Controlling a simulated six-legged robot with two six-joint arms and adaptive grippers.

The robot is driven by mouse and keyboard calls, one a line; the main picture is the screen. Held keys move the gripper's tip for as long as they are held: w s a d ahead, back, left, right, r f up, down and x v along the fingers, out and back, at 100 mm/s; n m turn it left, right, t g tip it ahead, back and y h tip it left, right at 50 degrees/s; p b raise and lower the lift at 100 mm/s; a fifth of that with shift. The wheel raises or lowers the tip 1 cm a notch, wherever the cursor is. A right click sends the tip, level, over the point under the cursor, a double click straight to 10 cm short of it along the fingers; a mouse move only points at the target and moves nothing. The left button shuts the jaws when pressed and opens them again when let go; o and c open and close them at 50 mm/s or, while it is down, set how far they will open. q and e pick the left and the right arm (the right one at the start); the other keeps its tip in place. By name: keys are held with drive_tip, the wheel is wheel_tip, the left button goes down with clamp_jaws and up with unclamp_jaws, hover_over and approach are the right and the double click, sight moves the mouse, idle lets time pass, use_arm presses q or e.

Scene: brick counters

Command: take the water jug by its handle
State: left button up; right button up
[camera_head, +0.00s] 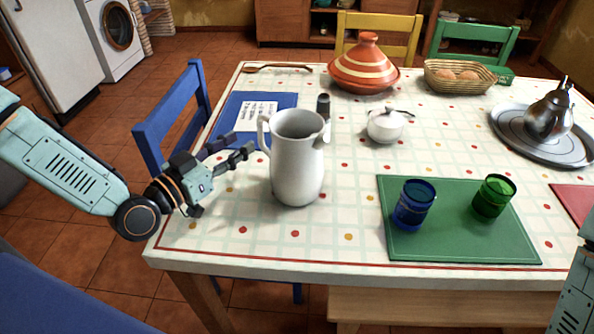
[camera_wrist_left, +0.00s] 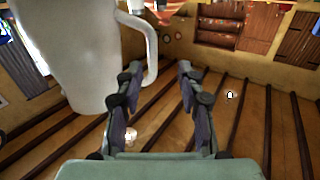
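The water jug (camera_head: 297,165) is a tall off-white pitcher standing upright on the tiled table (camera_head: 245,262). Its handle (camera_head: 263,130) is on its left side, facing my left gripper. My left gripper (camera_head: 240,146) is open and comes in from the left, its fingertips close to the handle. In the left wrist view, the jug (camera_wrist_left: 72,50) fills the upper left, and its handle (camera_wrist_left: 152,55) curves down near the left fingertip. My left gripper (camera_wrist_left: 160,75) has its fingers spread there. The handle does not look gripped. My right gripper is not visible.
A green mat (camera_head: 450,240) with a blue glass (camera_head: 413,205) and a green glass (camera_head: 494,197) lies right of the jug. A white sugar bowl (camera_head: 386,126) and a dark shaker (camera_head: 323,106) stand behind. A blue chair (camera_head: 170,118) is at the left edge.

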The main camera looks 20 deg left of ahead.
sight(258, 131)
use_arm(q)
drive_tip(key=b+x, duration=0.1)
drive_tip(key=x, duration=0.1)
drive_tip(key=b+x, duration=0.1)
drive_tip(key=x, duration=0.1)
drive_tip(key=d+b+x, duration=0.1)
drive_tip(key=x, duration=0.1)
drive_tip(key=shift+s+d+r, duration=0.1)
drive_tip(key=shift+s+r, duration=0.05)
drive_tip(key=shift+r, duration=0.25)
drive_tip(key=shift+w, duration=0.3)
drive_tip(key=shift+r, duration=0.1)
drive_tip(key=shift+c, duration=0.3)
clamp_jaws()
idle(0.4)
